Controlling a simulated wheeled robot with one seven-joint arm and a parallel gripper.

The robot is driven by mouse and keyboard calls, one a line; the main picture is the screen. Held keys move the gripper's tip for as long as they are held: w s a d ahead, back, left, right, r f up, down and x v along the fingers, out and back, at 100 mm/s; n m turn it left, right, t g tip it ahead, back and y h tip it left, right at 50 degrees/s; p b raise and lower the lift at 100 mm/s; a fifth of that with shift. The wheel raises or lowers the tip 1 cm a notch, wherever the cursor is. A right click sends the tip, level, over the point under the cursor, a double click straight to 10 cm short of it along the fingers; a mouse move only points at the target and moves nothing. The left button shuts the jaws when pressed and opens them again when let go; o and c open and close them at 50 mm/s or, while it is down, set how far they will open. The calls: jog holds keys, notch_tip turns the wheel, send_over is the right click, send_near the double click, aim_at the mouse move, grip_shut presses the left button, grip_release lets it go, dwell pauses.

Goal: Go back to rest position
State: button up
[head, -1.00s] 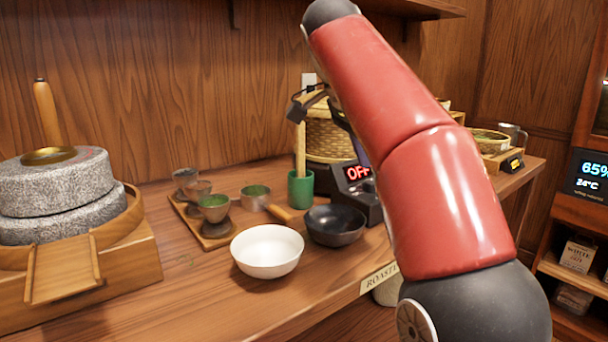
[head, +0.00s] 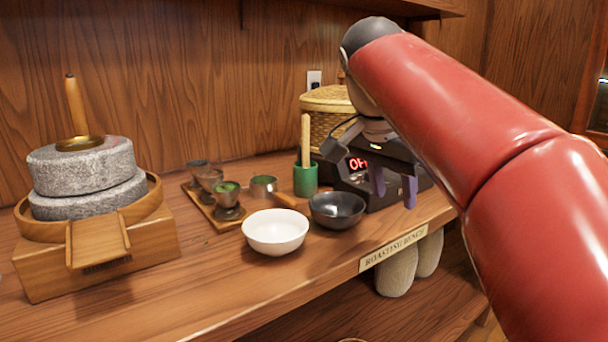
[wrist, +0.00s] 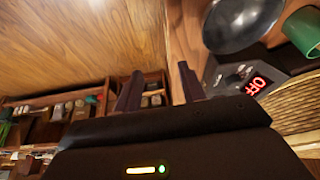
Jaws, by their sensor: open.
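My gripper (head: 394,188) hangs at the end of my red arm in the head view, in front of the black roasting device with a red "OFF" display (head: 358,163). Its two dark fingers are apart with nothing between them. In the wrist view my gripper (wrist: 158,90) also shows its two fingers spread and empty. The device's display (wrist: 257,85) is to the right of the fingers there. My arm hides part of the device and the woven basket (head: 325,112) in the head view.
On the bench are a white bowl (head: 275,232), a black bowl (head: 337,210), a green holder with a pestle (head: 305,180), a tray of cups (head: 222,212) and a stone mill (head: 85,180). Bare wood lies along the bench front (head: 215,300).

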jog(key=s+d+f+n+t+y, duration=0.1)
jog(key=s+f+n, duration=0.4)
jog(key=s+f, duration=0.3)
jog(key=s+f+n+t+y, duration=0.1)
jog(key=s+f+n+y, duration=0.1)
jog(key=s+f+n, duration=0.3)
jog(key=s+f, duration=0.4)
jog(key=f, duration=0.7)
jog(key=shift+s+d+f+t, duration=0.2)
jog(key=shift+d+t, duration=0.1)
jog(key=shift+d, duration=0.1)
